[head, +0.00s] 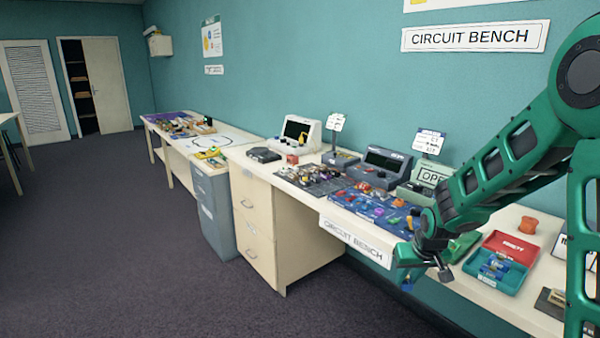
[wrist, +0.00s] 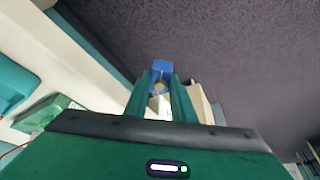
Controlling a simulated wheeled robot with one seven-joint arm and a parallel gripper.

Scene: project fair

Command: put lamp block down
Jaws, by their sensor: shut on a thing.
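My gripper (head: 406,276) hangs in front of the circuit bench's front edge, over the floor side. In the wrist view its two green fingers (wrist: 160,88) are shut on a small blue block with a pale yellowish round part, the lamp block (wrist: 161,67). The block sticks out beyond the fingertips, with dark carpet behind it. In the head view only a small blue bit of the lamp block (head: 407,286) shows below the fingers. The blue mat (head: 350,205) on the bench holds several coloured blocks.
A red tray (head: 511,244) and a teal tray (head: 512,280) with blue pieces stand right of the gripper. An orange block (head: 528,224) is behind them. Grey devices (head: 385,165) line the wall. A grey bin (head: 213,210) stands left of the drawers. The carpet is clear.

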